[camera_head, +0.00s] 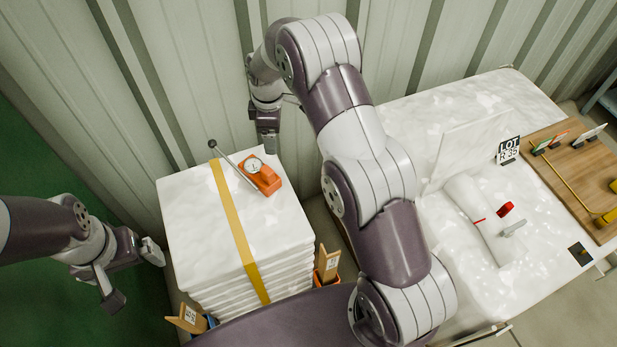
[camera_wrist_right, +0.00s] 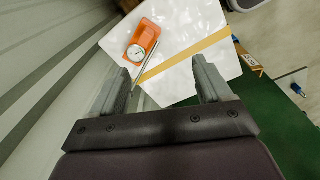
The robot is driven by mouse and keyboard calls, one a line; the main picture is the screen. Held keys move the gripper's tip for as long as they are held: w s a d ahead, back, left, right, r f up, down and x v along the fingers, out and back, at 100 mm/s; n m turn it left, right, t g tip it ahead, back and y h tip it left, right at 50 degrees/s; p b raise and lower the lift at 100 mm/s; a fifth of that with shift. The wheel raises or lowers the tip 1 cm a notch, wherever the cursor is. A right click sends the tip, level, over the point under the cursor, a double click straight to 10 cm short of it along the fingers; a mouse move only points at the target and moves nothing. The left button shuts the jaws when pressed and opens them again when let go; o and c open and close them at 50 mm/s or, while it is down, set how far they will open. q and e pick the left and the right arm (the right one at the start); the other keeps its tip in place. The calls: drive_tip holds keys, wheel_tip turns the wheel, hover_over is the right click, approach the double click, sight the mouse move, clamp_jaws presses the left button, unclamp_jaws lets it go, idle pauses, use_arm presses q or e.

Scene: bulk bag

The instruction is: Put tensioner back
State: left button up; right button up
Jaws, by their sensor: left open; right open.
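My right gripper (camera_head: 268,143) hangs open and empty near the stack's back edge, apart from the tensioner. In the right wrist view, the tensioner (camera_wrist_right: 146,36) appears beyond the open fingers (camera_wrist_right: 163,80), with the lever between them. My left gripper (camera_head: 133,276) is open and empty, left of the stack.
A large white bag (camera_head: 440,130) with a tied spout and a red clip (camera_head: 504,209) lies at right. A corrugated wall (camera_head: 190,70) stands close behind the stack. Small tag holders (camera_head: 327,265) stand by its front.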

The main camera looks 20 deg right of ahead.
drive_tip(key=s+d+r+m, duration=0.1)
drive_tip(key=s+r+m, duration=0.3)
drive_tip(key=s, duration=0.3)
drive_tip(key=s+r+m, duration=0.3)
drive_tip(key=s+m, duration=0.1)
drive_tip(key=s, duration=0.3)
use_arm(q)
drive_tip(key=f+b, duration=0.1)
drive_tip(key=b, duration=0.1)
drive_tip(key=f+b, duration=0.1)
drive_tip(key=f, duration=0.1)
drive_tip(key=shift+s+f+b, duration=0.25)
drive_tip(key=shift+s+b, duration=0.1)
use_arm(e)
drive_tip(key=s+f+m, duration=0.2)
drive_tip(key=s+m, duration=0.3)
drive_tip(key=s, duration=0.6)
drive_tip(key=shift+s+d+f+t, duration=0.15)
drive_tip(key=shift+s+d+t, duration=0.2)
drive_tip(key=shift+s+t, duration=0.05)
use_arm(q)
drive_tip(key=shift+w, duration=0.1)
